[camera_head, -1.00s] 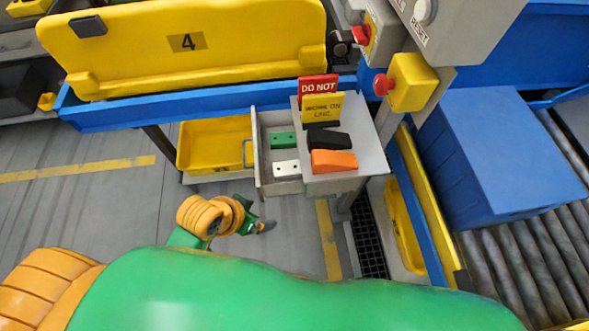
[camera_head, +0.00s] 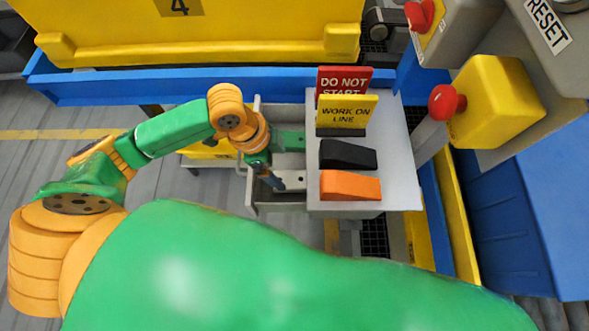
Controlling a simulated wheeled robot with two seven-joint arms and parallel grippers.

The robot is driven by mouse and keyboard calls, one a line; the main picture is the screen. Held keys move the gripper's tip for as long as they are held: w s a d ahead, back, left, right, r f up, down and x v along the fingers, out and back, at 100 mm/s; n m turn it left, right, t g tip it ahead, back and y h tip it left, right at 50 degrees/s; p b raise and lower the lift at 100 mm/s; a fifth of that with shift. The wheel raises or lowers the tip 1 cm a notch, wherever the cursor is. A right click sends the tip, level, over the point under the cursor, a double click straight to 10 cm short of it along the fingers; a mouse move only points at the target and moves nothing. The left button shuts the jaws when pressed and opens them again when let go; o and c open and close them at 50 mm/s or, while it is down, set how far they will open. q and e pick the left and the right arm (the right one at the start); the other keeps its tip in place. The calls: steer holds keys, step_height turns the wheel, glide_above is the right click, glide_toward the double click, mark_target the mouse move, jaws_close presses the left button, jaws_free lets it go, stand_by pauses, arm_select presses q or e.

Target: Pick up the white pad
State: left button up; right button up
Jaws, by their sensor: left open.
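The white pad (camera_head: 294,180) lies in the open grey drawer (camera_head: 280,203), in its lower half as I see it. Its left part is hidden by my left gripper (camera_head: 277,183). The left gripper is open and hangs over the drawer at the left end of the pad. I cannot tell whether it touches the pad. A green pad (camera_head: 292,141) lies higher up in the same drawer, partly behind my left wrist. My right gripper is out of view.
Right of the drawer, a grey tabletop (camera_head: 398,165) holds a black wedge (camera_head: 347,155), an orange wedge (camera_head: 350,186) and red and yellow signs (camera_head: 346,111). A yellow box with a red button (camera_head: 490,103) stands at the right. A blue rail (camera_head: 190,86) runs behind.

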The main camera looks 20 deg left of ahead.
mark_target(290, 180)
arm_select(q)
steer(key=x, duration=0.3)
steer(key=s+b+x, duration=0.1)
steer(key=x, duration=0.1)
steer(key=shift+d+f, duration=0.3)
steer(key=shift+d, duration=0.05)
steer(key=shift+w+f, duration=0.15)
steer(key=shift+f, duration=0.1)
steer(key=shift+r, duration=0.1)
steer(key=c, duration=1.5)
